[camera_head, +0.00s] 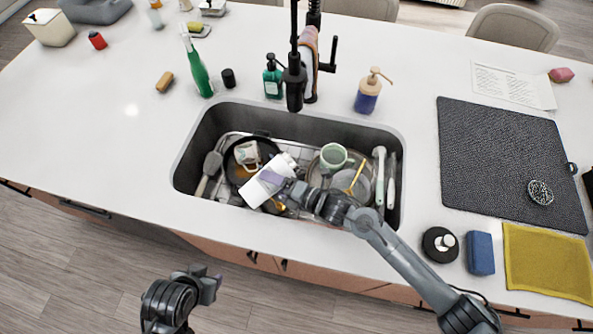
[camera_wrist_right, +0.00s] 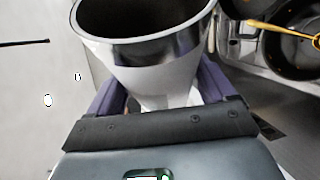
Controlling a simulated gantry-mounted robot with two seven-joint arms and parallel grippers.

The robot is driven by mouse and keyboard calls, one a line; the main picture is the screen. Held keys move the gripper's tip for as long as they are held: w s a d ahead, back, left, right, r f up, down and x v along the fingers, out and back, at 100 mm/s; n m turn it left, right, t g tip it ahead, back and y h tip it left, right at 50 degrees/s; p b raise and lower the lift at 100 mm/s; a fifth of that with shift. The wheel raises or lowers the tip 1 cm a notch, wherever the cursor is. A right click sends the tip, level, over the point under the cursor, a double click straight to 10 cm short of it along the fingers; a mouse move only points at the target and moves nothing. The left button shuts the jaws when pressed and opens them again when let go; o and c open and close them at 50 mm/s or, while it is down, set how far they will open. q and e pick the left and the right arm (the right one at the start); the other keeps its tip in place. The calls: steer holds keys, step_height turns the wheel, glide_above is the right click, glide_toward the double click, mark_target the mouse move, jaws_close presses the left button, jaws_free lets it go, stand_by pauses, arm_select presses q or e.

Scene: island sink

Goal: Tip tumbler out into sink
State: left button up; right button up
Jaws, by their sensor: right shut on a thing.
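The tumbler is white outside with a shiny metal inside. In the head view the tumbler (camera_head: 257,192) is tilted over the left-middle of the sink (camera_head: 190,163). My right gripper (camera_head: 272,181) is shut on it, with a purple finger across its side. In the right wrist view the tumbler (camera_wrist_right: 150,60) sits between the two purple fingers of the right gripper (camera_wrist_right: 160,92), its wide open mouth at the top of the picture. Its contents cannot be made out. My left gripper (camera_head: 207,284) is in front of the counter, away from the sink, and its fingers are unclear.
The sink holds a dark pan (camera_head: 233,172), a green mug (camera_head: 334,156), a patterned mug (camera_head: 247,153), plates and long-handled brushes. The black faucet (camera_head: 295,85) stands behind it. Soap bottles (camera_head: 368,93) line the back edge. A dark drying mat (camera_head: 500,160) lies to the right.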

steer(key=shift+w, duration=0.1)
stand_by(0.3)
steer(key=shift+d, duration=0.1)
stand_by(0.5)
steer(key=shift+f+m+y+b, duration=0.1)
steer(key=shift+m+y+b, duration=0.2)
steer(key=shift+m+b, duration=0.2)
steer(key=shift+w+d+f, duration=0.1)
stand_by(0.5)
